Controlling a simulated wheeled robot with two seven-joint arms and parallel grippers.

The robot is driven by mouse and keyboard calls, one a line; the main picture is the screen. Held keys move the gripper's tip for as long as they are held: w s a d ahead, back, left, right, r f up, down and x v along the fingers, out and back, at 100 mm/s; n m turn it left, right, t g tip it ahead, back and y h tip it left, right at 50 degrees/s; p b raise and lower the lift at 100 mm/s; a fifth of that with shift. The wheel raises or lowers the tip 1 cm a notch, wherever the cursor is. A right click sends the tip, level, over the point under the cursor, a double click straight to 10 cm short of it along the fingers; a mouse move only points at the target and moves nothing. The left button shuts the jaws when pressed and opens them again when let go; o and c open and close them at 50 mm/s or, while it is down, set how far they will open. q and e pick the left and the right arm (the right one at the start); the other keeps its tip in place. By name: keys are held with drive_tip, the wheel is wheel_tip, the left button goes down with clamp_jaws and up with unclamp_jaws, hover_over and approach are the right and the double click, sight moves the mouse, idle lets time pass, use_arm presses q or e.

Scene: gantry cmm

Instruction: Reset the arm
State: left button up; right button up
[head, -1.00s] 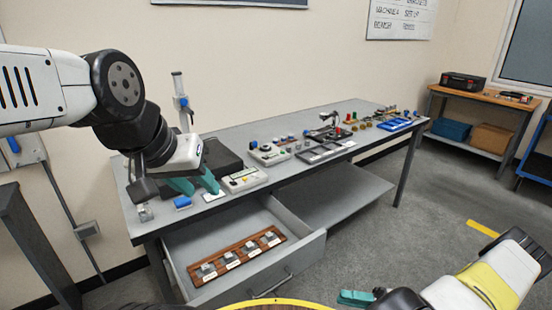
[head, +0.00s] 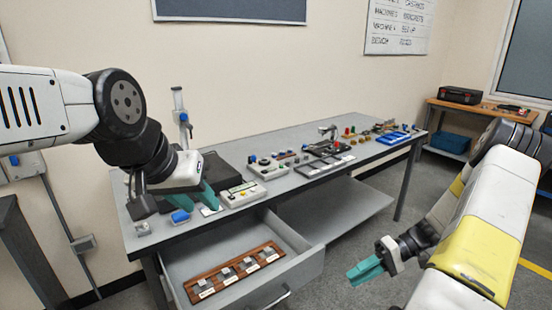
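My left arm reaches in from the left over the near left end of the grey bench (head: 235,210). Its gripper (head: 197,198) has teal fingers spread apart with nothing visible between them, just above the bench top beside a small blue block (head: 180,216). My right arm (head: 475,235) comes in from the lower right. Its gripper (head: 365,271) is in the air over the floor, right of the open drawer (head: 325,257) and clear of it. Its teal fingers look close together, but from this side I cannot tell whether they are shut. I see nothing held in it.
A wooden rack (head: 236,270) with several small blocks lies in the open drawer. Controller boxes (head: 240,194), a black case (head: 222,170) and several small parts line the bench. A wooden-topped table (head: 475,106) stands at the back right. Floor between is clear.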

drive_tip(key=s+a+r+t+h, duration=0.15)
drive_tip(key=r+h, duration=0.25)
drive_tip(key=r, duration=0.6)
drive_tip(key=a+r+t+h, duration=0.1)
drive_tip(key=a+r+h, duration=0.25)
drive_tip(key=r, duration=0.65)
drive_tip(key=s+a+r+m+t+h, duration=0.1)
drive_tip(key=s+a+r+t+h, duration=0.2)
drive_tip(key=s+r+t, duration=0.4)
wheel_tip(320, 180, up, 4)
drive_tip(key=shift+s+a+r, duration=0.2)
drive_tip(key=shift+s+r, duration=0.05)
drive_tip(key=shift+s, duration=0.4)
